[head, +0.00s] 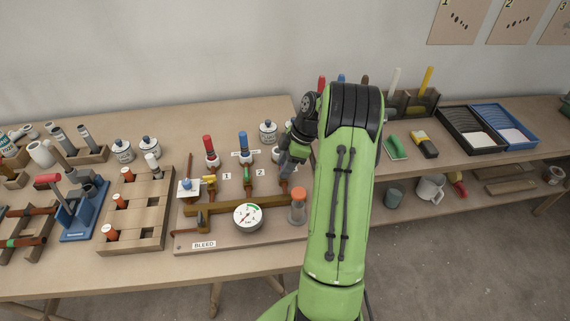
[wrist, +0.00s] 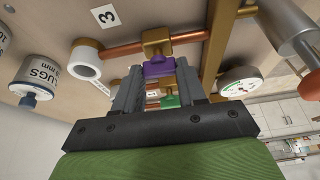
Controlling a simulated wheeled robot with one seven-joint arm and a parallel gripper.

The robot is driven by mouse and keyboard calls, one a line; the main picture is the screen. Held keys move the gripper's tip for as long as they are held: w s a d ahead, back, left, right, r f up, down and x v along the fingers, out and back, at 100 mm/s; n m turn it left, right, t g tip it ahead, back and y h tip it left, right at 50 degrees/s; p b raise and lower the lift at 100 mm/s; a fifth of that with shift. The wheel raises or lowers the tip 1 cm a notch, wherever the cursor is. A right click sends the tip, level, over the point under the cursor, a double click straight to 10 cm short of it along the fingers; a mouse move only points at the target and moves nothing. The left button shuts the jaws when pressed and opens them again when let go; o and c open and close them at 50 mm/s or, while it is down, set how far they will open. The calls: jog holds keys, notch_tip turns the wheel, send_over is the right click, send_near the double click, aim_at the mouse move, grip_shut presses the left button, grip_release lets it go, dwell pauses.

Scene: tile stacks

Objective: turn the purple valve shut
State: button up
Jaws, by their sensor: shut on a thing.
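The purple valve (wrist: 158,68) shows in the wrist view as a purple handle under a brass body (wrist: 157,42) on a copper pipe, beside the label 3 (wrist: 105,15). My gripper (wrist: 157,80) has one grey finger on each side of the purple handle and is shut on it. How far the handle is turned cannot be told. In the head view my gripper (head: 291,155) is at the right side of the pipe board (head: 190,240), and it and my arm hide the purple valve there.
A green valve (head: 246,176) and a yellow valve (head: 209,181) stand left of my gripper. A pressure gauge (head: 248,217) and an orange-capped cylinder (head: 298,207) are in front. A white jar (head: 268,131) stands close behind. A wooden block rack (head: 137,215) is left of the board.

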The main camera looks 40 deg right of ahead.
jog(key=m+t+h+b, duration=0.1)
jog(key=m+b, duration=0.1)
jog(key=m, duration=0.1)
jog(key=shift+a+m, duration=0.1)
jog(key=shift+m, duration=0.3)
jog(key=m+h+b, duration=0.1)
jog(key=m, duration=0.1)
jog(key=m+t+h, duration=0.1)
jog(key=m, duration=0.2)
jog(key=shift+s+a+m+b, duration=0.1)
jog(key=shift+a+m+b, duration=0.05)
jog(key=shift+m+b, duration=0.2)
jog(key=m+h+b, duration=0.1)
jog(key=m+h, duration=0.1)
jog(key=m, duration=0.2)
jog(key=shift+a, duration=0.15)
jog(key=shift+m+g+h, duration=0.4)
jog(key=shift+m+h, duration=0.3)
jog(key=shift+m, duration=1.35)
jog(key=o, duration=1.1)
jog(key=shift+c, duration=0.2)
